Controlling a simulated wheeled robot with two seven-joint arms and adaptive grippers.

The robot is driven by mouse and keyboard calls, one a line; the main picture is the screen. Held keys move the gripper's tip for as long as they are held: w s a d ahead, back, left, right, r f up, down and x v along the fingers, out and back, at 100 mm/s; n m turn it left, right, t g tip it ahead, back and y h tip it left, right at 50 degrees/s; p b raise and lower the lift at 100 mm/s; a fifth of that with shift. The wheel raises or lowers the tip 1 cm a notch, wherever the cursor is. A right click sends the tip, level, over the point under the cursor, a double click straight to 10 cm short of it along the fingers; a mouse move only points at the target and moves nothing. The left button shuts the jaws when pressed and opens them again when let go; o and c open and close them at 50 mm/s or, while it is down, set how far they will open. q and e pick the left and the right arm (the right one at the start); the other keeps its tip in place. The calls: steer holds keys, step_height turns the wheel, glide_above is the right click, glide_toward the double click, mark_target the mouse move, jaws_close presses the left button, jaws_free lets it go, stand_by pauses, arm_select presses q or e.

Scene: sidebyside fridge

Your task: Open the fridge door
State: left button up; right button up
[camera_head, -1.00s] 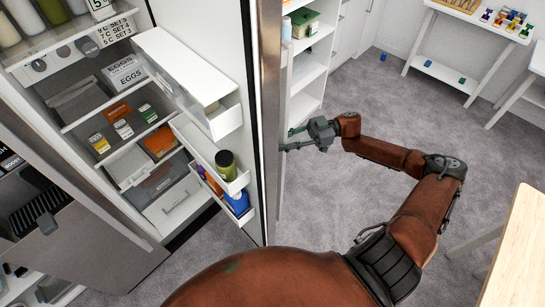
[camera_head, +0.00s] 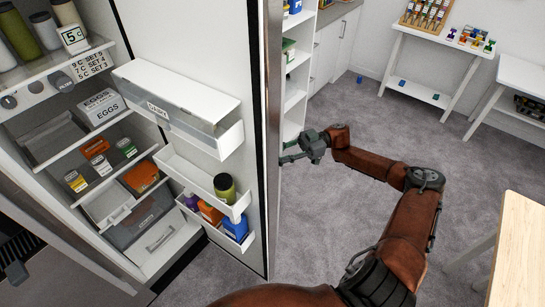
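The fridge door (camera_head: 182,42) stands open, with its inner side and bins facing left and its steel edge (camera_head: 272,215) facing me. The open fridge compartment (camera_head: 50,143) is at the left. My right gripper (camera_head: 285,152) is at the outer side of the door, by its edge, with the fingers pointing left at the door. The handle and the fingertips' contact with it are not clear, so I cannot tell whether the gripper is closed on anything. My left gripper is not in view.
Door bins hold a green jar (camera_head: 224,187) and bottles. Fridge shelves hold boxes and containers. White shelving (camera_head: 296,75) stands behind the door. A white table (camera_head: 433,60) is at the back right and a wooden tabletop (camera_head: 518,255) at the lower right. Grey floor (camera_head: 345,225) is clear between.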

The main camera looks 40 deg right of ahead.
steer(key=o, duration=0.3)
steer(key=shift+s+d+f, duration=0.15)
steer(key=shift+s, duration=0.3)
steer(key=shift+o, duration=1)
steer(key=shift+w, duration=0.1)
steer(key=v, duration=1.2)
steer(key=shift+w, duration=0.1)
